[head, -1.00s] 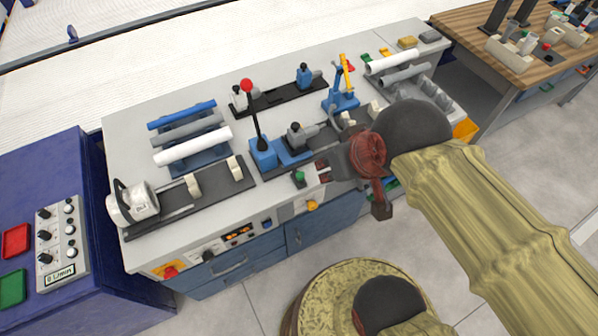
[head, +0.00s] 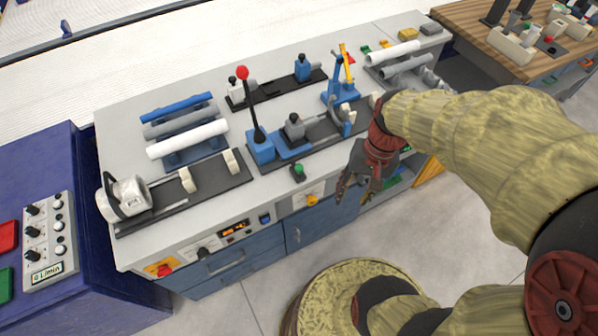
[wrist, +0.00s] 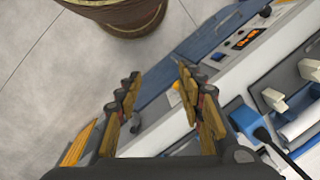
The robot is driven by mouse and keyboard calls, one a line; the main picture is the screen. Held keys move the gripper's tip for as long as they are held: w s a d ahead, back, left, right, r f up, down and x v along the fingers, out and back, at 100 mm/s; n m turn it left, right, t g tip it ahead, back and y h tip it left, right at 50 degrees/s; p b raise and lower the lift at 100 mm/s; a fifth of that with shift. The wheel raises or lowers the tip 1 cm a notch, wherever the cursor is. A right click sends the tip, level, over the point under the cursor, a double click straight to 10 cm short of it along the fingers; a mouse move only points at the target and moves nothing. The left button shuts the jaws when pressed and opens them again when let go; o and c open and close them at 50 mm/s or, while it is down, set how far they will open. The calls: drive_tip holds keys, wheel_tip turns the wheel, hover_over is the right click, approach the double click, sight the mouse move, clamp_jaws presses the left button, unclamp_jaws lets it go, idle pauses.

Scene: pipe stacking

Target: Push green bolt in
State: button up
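The green bolt (head: 298,170) shows in the head view as a small green knob on a dark base at the front edge of the bench, above the yellow knob. How deep it sits I cannot tell. My gripper (head: 354,190) hangs in front of the bench, right of the green bolt and apart from it, with its fingers pointing down. In the wrist view my gripper (wrist: 157,82) has its two fingers spread with nothing between them. I cannot make out the green bolt in the wrist view; a finger may hide it.
The bench (head: 235,205) carries a red-topped lever (head: 243,73), blue clamps, and pipes on a rack (head: 185,158). A yellow knob (head: 311,200) is on its front panel. A blue cabinet (head: 60,160) stands at left, a wooden table (head: 480,25) at right.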

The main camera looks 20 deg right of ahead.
wheel_tip(320, 180, down, 11)
drive_tip(key=a+m+g+y+b, duration=0.1)
drive_tip(key=a+m+y+b, duration=0.1)
drive_tip(key=m+y, duration=0.3)
drive_tip(key=m+t+y+b, duration=0.3)
drive_tip(key=m+t+y, duration=0.5)
drive_tip(key=m+t, duration=0.55)
approach(299, 167)
drive_tip(key=w+a+m+g, duration=0.1)
drive_tip(key=w+a+g, duration=0.1)
drive_tip(key=shift+t, duration=0.25)
drive_tip(key=shift+b+x, duration=0.75)
drive_tip(key=shift+x, duration=2.8)
drive_tip(key=shift+r, duration=0.2)
drive_tip(key=shift+c, duration=0.8)
drive_tip(key=c, duration=0.7)
drive_tip(key=shift+w, duration=0.1)
clamp_jaws()
